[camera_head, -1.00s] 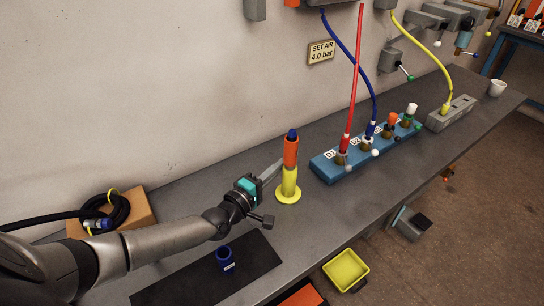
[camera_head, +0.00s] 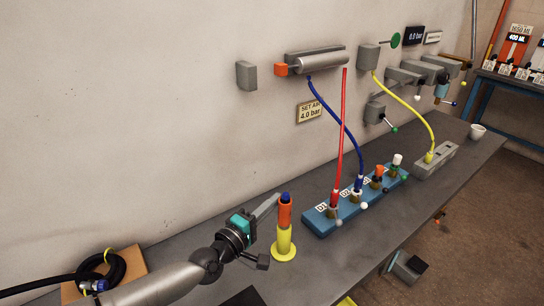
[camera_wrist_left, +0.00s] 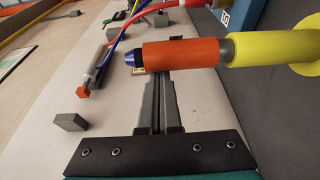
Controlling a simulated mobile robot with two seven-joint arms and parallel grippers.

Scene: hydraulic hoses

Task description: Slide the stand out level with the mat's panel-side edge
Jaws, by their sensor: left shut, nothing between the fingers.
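The stand (camera_head: 285,243) is yellow with a round base and stands upright on the bench. An orange sleeve (camera_head: 285,216) with a dark blue tip sits on top of it. In the left wrist view the orange sleeve (camera_wrist_left: 180,54) and yellow stand (camera_wrist_left: 265,49) lie across the far end of the fingers. My left gripper (camera_head: 276,198) is shut and empty, its fingertips close to the sleeve's upper end; contact cannot be told. Only a corner of the dark mat (camera_head: 243,298) shows at the bottom edge. My right gripper is not in view.
A blue panel (camera_head: 322,228) with labelled ports and red and blue hoses lies right of the stand. A grey block (camera_head: 437,160) with a yellow hose and a white cup (camera_head: 477,131) are farther right. A cardboard box (camera_head: 130,270) with a coiled black hose is at left.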

